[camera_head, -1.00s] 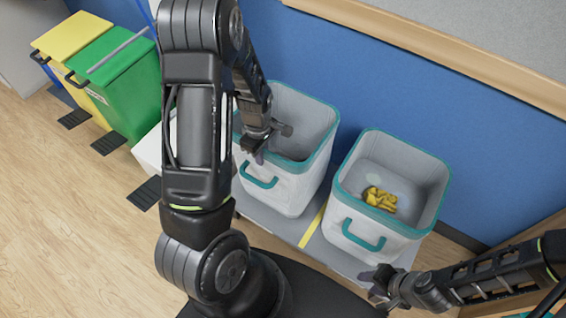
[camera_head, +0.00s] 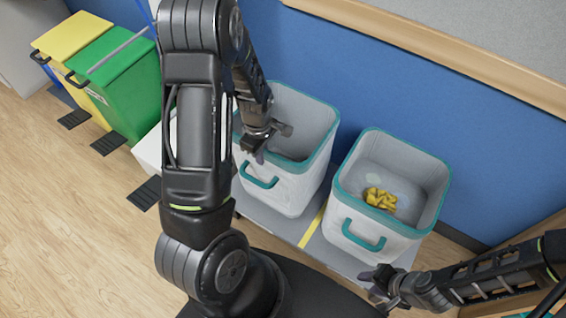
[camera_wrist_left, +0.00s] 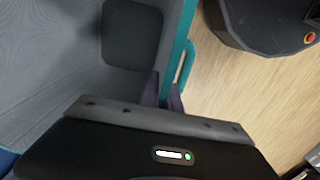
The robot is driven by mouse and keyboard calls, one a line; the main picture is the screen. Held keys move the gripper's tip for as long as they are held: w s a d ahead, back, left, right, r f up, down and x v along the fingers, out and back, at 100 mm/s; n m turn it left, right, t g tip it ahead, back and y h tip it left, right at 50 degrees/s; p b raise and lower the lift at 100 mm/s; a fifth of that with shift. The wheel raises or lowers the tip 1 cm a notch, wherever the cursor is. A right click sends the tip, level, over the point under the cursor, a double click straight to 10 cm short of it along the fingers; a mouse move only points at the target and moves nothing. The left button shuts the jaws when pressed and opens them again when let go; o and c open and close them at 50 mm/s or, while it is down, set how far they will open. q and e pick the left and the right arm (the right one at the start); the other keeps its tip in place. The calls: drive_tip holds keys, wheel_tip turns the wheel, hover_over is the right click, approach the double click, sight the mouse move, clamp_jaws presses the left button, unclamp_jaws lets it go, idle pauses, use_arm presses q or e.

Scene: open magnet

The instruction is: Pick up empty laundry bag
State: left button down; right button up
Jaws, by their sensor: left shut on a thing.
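The left laundry bag (camera_head: 310,128) is a white-grey box-shaped bag with a teal rim and a teal front handle. No items show inside it, though my arm hides part of its interior. My left gripper (camera_head: 257,152) is at its front rim, above the handle. In the left wrist view, the fingers (camera_wrist_left: 164,92) straddle the teal rim (camera_wrist_left: 182,38) of the bag and are shut on it. The right laundry bag (camera_head: 350,215) looks alike and holds a yellow item (camera_head: 380,198). My right gripper (camera_head: 374,284) is in front of the right bag, empty, its fingertips apart.
Both bags stand on a low grey platform (camera_head: 285,222) with a yellow stripe between them, against a blue wall (camera_head: 320,65). A green bin (camera_head: 125,85) and a yellow bin (camera_head: 75,40) stand at the left. Wooden floor (camera_head: 60,200) is clear at the left front.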

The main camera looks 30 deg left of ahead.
idle(0.5)
use_arm(q)
wheel_tip(320, 180, up, 10)
drive_tip(key=shift+r+p, duration=0.15)
drive_tip(key=shift+p, duration=0.8)
drive_tip(key=shift+r, duration=0.15)
